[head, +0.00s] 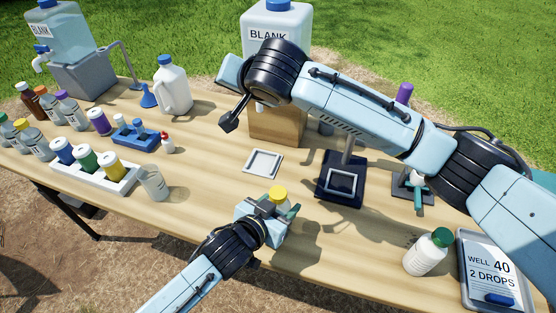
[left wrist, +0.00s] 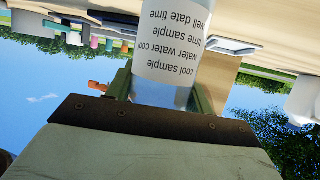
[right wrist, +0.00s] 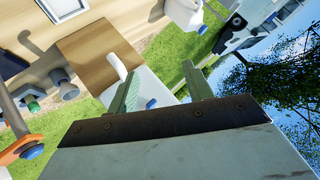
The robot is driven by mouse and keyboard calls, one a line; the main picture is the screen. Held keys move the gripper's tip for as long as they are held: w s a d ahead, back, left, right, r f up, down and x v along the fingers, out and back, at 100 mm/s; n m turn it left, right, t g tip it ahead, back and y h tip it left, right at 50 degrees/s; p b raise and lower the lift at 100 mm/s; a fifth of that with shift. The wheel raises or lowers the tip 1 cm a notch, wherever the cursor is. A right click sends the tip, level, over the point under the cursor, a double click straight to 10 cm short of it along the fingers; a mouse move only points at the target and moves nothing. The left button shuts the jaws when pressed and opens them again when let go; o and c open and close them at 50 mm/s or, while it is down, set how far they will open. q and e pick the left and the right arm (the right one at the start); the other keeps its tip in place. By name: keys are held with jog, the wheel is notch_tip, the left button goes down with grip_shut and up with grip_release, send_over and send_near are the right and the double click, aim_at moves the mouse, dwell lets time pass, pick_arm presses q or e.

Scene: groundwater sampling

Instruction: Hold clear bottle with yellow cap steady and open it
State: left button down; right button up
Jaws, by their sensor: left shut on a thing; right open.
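The clear bottle with the yellow cap (head: 278,192) is near the front middle of the table, its cap on top and its body mostly hidden by my left gripper (head: 268,210). In the left wrist view the bottle's white label (left wrist: 170,45) shows printed text, and its clear body sits between my fingers (left wrist: 163,92), which are shut on it. Whether it touches the table is unclear. My right arm reaches across the back of the table, away from the bottle. In the right wrist view my right gripper (right wrist: 160,85) is open and empty.
A white rack (head: 125,183) of capped bottles and a clear cup (head: 154,182) stand left. A white square tray (head: 263,163) and a dark stand (head: 340,180) are behind the bottle. Bare wood surrounds the held bottle.

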jog(key=s+d+f+m+g+h, duration=0.2)
jog(key=s+d+f+g+h, duration=0.15)
jog(key=s+f+g, duration=0.3)
jog(key=g+h, duration=0.2)
jog(key=g, duration=0.1)
send_over(278, 192)
jog(key=shift+f+n, duration=0.3)
jog(key=shift+f, duration=4.25)
jog(key=c, duration=1)
jog(key=n, duration=0.3)
jog(key=o, duration=1.1)
jog(key=shift+c, duration=0.2)
